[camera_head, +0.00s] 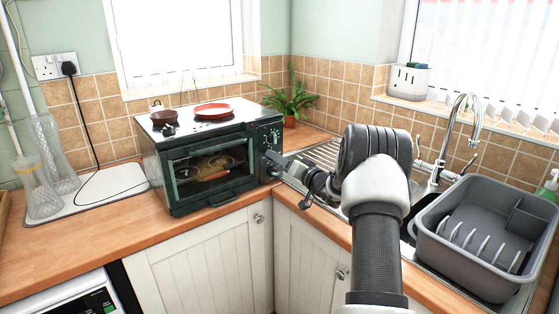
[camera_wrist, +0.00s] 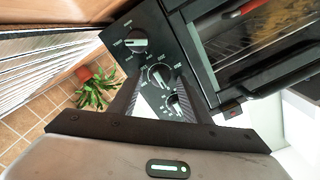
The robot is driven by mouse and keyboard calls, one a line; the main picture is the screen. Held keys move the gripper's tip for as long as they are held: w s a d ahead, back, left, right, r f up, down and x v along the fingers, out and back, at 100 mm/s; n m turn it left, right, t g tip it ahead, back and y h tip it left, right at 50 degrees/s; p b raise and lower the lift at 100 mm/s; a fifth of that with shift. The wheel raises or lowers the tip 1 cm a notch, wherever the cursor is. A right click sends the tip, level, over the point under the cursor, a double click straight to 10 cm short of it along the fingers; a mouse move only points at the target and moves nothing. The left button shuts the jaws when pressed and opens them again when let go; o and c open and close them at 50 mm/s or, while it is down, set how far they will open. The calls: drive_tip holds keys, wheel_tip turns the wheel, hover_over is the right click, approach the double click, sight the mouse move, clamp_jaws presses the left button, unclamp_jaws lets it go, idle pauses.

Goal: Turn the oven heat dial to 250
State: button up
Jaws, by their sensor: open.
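The black countertop oven (camera_head: 205,165) stands in the corner of the worktop, its control panel on the right of its glass door. In the wrist view the panel (camera_wrist: 150,100) carries three round dials: one at the top (camera_wrist: 137,42), a middle one (camera_wrist: 160,77) and a lower one (camera_wrist: 177,105). Their printed markings are too small to read, so I cannot tell which is the heat dial or its setting. My gripper (camera_wrist: 160,82) is open, its fingers either side of the middle and lower dials; contact cannot be told. In the head view my gripper (camera_head: 282,166) is at the panel's lower right.
A red plate (camera_head: 213,110) and a small brown pot (camera_head: 165,117) sit on the oven. A potted plant (camera_head: 290,102) stands behind it. The sink tap (camera_head: 445,140) and a grey dish rack (camera_head: 485,240) are to the right. The worktop left of the oven (camera_head: 60,240) is mostly clear.

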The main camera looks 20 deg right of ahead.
drive_tip(key=c, duration=1)
drive_tip(key=shift+c, duration=0.2)
drive_tip(key=shift+f+b, duration=0.1)
drive_tip(key=shift+b, duration=0.35)
